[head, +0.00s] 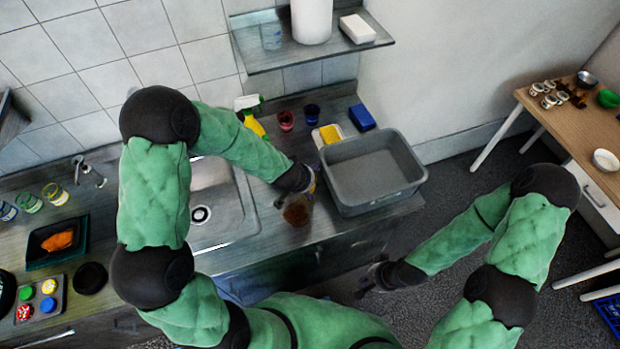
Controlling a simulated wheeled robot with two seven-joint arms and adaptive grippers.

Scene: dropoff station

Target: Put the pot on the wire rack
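I cannot pick out the pot for certain. A dark round thing (6,290), cut off by the left edge, may be a pot or pan. No wire rack can be made out. My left gripper (304,194) is over the counter, between the sink and the grey tub. A small brownish, glassy thing (296,211) is right at its fingers; whether it is gripped is unclear. My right gripper (366,284) hangs low over the floor, in front of the counter, with nothing visible in it. Its fingers are too small and dark to read.
A grey tub (345,187) stands right of the sink (232,215). Behind are a yellow sponge (330,134), blue box (362,117), cups (286,120) and spray bottle (254,124). Left are a dark tray (42,258) and jars (55,194). A wooden table (560,118) stands right.

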